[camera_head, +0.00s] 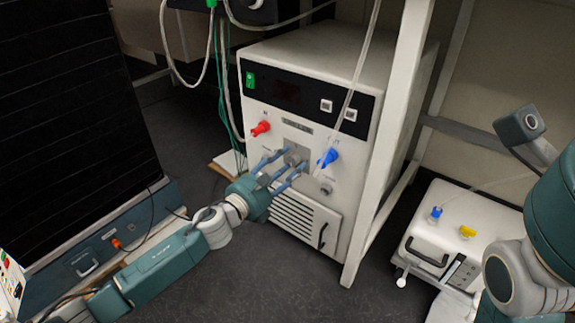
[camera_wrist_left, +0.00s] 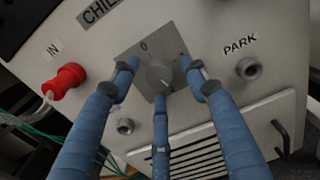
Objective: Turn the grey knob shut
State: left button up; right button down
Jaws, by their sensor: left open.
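The grey knob (camera_wrist_left: 160,76) sits on a square grey plate (camera_wrist_left: 138,57) on the front of the white chiller box (camera_head: 318,227). In the head view the knob (camera_head: 292,159) shows between the blue fingers. My left gripper (camera_wrist_left: 160,80) is open, its three blue fingers spread around the knob, close to the plate. Whether any finger touches the knob I cannot tell. In the head view my left gripper (camera_head: 283,166) reaches in from the lower left. A "0" mark shows on the plate above the knob. My right gripper is out of view; only part of that arm shows.
A red connector (camera_head: 261,128) is left of the knob and a blue connector (camera_head: 328,157) is right of it. A bare PARK port (camera_wrist_left: 248,68) lies to the right. A white frame post (camera_head: 388,150) stands right of the box. A small white unit (camera_head: 470,235) is farther right.

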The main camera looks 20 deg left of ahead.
pick_arm(q)
jog(key=c, duration=1.1)
jog(key=shift+c, duration=0.3)
jog(key=shift+f, duration=0.1)
